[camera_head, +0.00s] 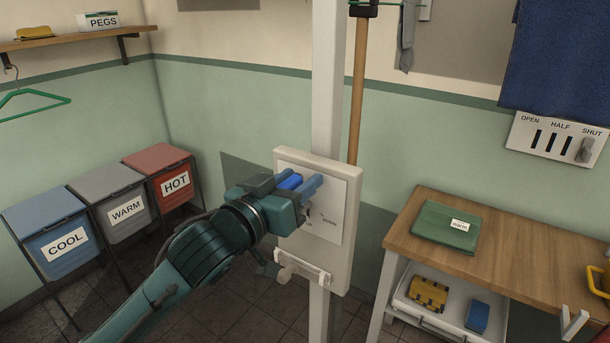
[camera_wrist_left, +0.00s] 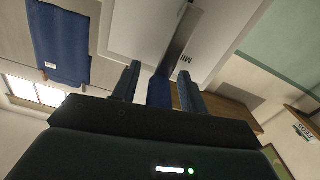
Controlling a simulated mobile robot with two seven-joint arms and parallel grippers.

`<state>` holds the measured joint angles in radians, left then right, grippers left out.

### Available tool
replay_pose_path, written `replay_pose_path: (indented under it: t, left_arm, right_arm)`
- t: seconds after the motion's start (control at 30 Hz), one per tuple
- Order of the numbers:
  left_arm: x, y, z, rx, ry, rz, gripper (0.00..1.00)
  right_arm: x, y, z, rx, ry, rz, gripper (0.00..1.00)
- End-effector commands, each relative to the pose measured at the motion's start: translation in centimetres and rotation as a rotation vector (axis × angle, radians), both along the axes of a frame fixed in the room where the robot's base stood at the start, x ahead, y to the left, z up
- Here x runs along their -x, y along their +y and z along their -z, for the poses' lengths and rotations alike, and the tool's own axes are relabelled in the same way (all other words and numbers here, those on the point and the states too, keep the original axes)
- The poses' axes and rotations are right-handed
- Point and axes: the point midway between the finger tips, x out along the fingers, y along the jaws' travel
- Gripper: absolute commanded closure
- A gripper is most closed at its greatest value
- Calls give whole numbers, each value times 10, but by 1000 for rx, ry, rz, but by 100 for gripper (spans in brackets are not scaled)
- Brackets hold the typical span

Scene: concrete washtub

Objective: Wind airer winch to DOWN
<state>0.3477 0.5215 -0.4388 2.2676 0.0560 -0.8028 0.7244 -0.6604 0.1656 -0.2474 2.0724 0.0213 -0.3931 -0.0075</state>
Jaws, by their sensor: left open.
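The airer winch is a pale panel (camera_head: 340,240) with a white label plate, fixed to a white post (camera_head: 328,90). My left gripper (camera_head: 297,184) is at the panel's upper part, its fingers open on either side of a blue handle grip (camera_head: 290,181). In the left wrist view, the blue grip (camera_wrist_left: 160,90) stands between the two fingers, with gaps visible on both sides. A grey crank arm (camera_wrist_left: 181,38) runs from it across the white plate. My gripper hides much of the plate, and its markings are too small or covered to read. My right gripper is not in view.
A white bar with a knob (camera_head: 302,268) is on the panel's lower part. A wooden bench (camera_head: 500,235) with a green folded cloth (camera_head: 446,226) stands at right. COOL, WARM and HOT bins (camera_head: 125,209) stand at left. A wooden pole (camera_head: 357,100) is behind the post.

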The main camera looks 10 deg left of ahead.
Motion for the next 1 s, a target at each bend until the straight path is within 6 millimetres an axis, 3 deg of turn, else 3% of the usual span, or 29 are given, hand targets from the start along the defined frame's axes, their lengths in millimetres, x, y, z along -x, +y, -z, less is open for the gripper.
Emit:
replay_pose_path:
  t: [0.33, 0.83, 1.0]
  left_arm:
    - [1, 0, 0, -1, 0, -1, 57]
    - [1, 0, 0, -1, 0, 0, 98]
    - [1, 0, 0, 0, 0, 0, 100]
  right_arm:
    - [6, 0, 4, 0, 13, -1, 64]
    - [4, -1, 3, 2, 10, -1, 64]
    - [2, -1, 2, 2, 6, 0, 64]
